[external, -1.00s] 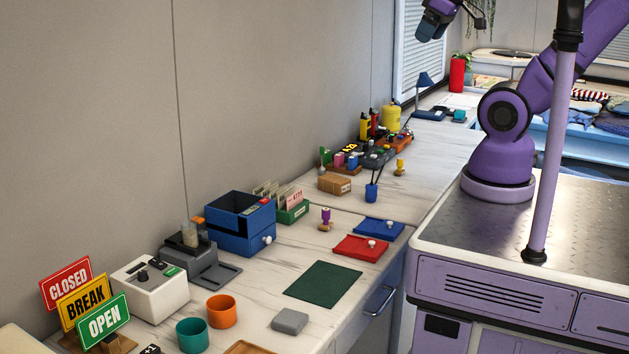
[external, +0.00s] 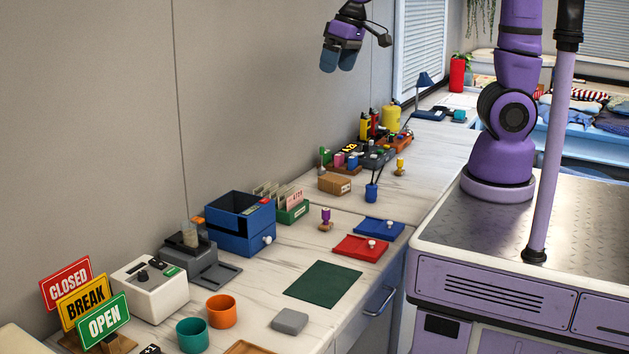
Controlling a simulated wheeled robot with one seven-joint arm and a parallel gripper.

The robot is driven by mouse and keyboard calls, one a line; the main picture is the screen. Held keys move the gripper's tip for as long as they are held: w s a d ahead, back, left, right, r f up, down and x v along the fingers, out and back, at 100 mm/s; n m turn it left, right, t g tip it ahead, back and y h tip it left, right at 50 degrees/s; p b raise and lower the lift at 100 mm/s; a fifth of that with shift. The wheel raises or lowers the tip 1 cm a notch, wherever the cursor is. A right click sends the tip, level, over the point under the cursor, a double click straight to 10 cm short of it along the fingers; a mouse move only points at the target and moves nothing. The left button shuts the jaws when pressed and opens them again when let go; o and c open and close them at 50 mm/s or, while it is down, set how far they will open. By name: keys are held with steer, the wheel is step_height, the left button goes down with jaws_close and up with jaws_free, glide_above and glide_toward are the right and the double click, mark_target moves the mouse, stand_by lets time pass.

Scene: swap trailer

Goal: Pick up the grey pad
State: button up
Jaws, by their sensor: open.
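The grey pad (external: 290,321) is a small flat block with rounded corners. It lies flat on the marble-look counter (external: 262,290) in the front of the external view, just in front of the dark green mat (external: 323,284) and right of the orange cup. My gripper (external: 338,68) is high above the counter at the top of the view, far behind and above the pad. Its dark fingers point down, and it is open with nothing seen in it.
An orange cup (external: 221,311) and a teal cup (external: 192,335) stand left of the pad. A brown tray edge (external: 250,347) lies close in front. Red (external: 361,247) and blue (external: 380,228) trays lie behind the mat. A blue drawer box (external: 240,222) stands near the wall.

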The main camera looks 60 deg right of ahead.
steer(key=w+a+f, duration=0.2)
steer(key=a+f, duration=0.5)
steer(key=a, duration=0.2)
steer(key=g+h, duration=0.1)
steer(key=g, duration=0.2)
glide_above(290, 317)
step_height(290, 317, down, 27)
steer(key=f, duration=0.5)
steer(key=shift+s+d+f, duration=0.2)
steer(key=shift+s+f, duration=0.1)
steer(key=shift+s, duration=0.1)
steer(key=shift+w+a+f, duration=0.1)
steer(key=shift+w+f, duration=0.1)
steer(key=shift+f, duration=1.4)
steer(key=shift+w+a+f, duration=0.1)
steer(key=shift+w+f, duration=0.1)
steer(key=shift+f, duration=1.35)
steer(key=c, duration=1)
